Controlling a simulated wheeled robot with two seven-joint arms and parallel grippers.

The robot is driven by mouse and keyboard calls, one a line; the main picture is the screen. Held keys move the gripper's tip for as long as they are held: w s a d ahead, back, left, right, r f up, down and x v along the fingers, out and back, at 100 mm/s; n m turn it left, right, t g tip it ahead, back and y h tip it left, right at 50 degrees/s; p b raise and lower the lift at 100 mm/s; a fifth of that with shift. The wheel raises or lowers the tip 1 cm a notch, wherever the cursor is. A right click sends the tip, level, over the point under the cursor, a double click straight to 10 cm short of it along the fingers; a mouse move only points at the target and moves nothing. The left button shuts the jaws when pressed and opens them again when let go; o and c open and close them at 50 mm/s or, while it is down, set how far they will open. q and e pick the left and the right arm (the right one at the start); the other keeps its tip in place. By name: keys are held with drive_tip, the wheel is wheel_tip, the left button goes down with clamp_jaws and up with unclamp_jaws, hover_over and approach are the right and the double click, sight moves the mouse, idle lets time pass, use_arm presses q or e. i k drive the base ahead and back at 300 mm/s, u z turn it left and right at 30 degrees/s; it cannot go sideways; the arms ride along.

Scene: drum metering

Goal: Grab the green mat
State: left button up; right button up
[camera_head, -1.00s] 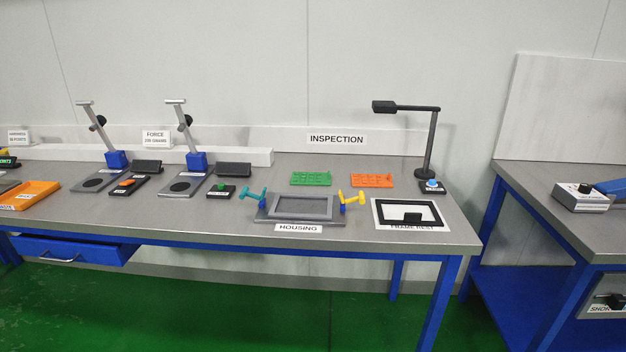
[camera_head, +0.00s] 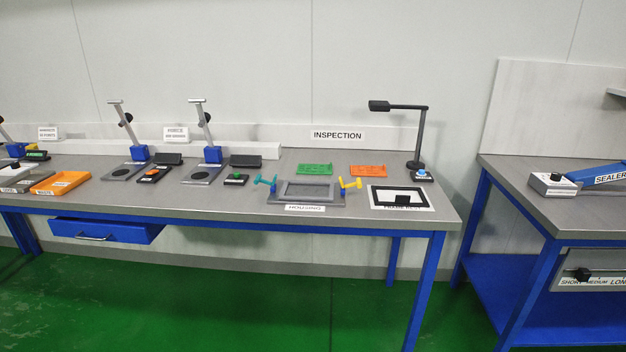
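The green mat (camera_head: 315,169) is a small flat rectangle lying on the grey workbench top (camera_head: 340,212), below the INSPECTION sign and behind the grey housing fixture (camera_head: 306,190). A similar orange mat (camera_head: 368,170) lies to its right, with a gap between them. Nothing covers the green mat. Neither of my grippers shows in the view.
A teal clamp (camera_head: 266,183) and a yellow clamp (camera_head: 350,184) flank the fixture. A black lamp (camera_head: 416,140) stands at the right. A black-framed frame rest (camera_head: 401,197) lies near the front edge. Another bench (camera_head: 530,205) stands right, past a gap. Green floor is clear in front.

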sight(303, 170)
drive_tip(key=u, duration=0.75)
drive_tip(key=i, duration=0.55)
drive_tip(key=u, duration=0.6)
drive_tip(key=i, duration=1.25)
drive_tip(key=z, duration=0.25)
